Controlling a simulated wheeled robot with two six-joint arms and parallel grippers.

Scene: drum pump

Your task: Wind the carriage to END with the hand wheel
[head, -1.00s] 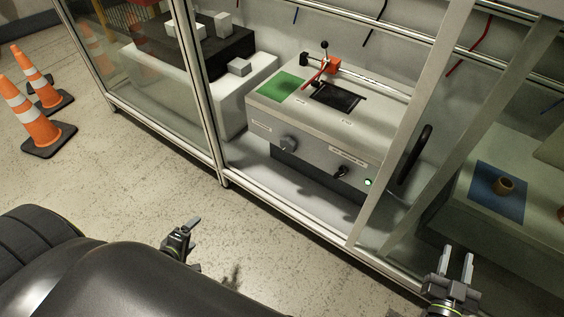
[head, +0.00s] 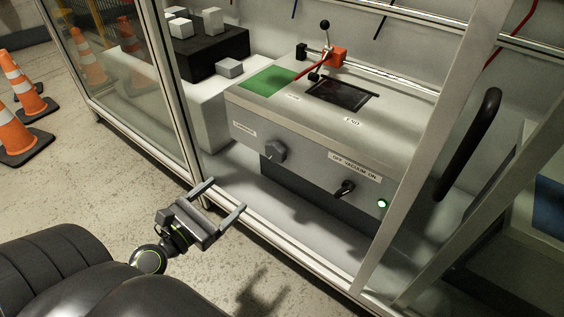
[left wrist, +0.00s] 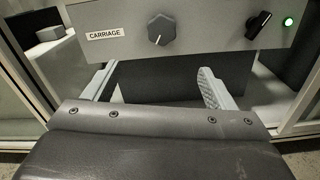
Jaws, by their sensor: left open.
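The hand wheel is a grey knob (head: 275,152) on the front of the grey machine (head: 310,150); in the left wrist view the knob (left wrist: 161,30) has a white pointer line and a CARRIAGE label to its left. An orange-red carriage block (head: 336,57) with a black ball lever sits on the rail behind the machine's top. The END label (head: 352,122) is at the right of the top, beside a dark recess. My left gripper (head: 227,195) is open and empty, in front of and below the knob, apart from it. My right gripper is out of view.
A black vacuum switch (head: 344,189) and a lit green lamp (head: 382,203) are right of the knob. The cabinet's frame post (head: 425,150) and a black handle (head: 470,145) stand to the right. Glass (head: 110,75) covers the left bay. Orange cones (head: 14,132) stand at left.

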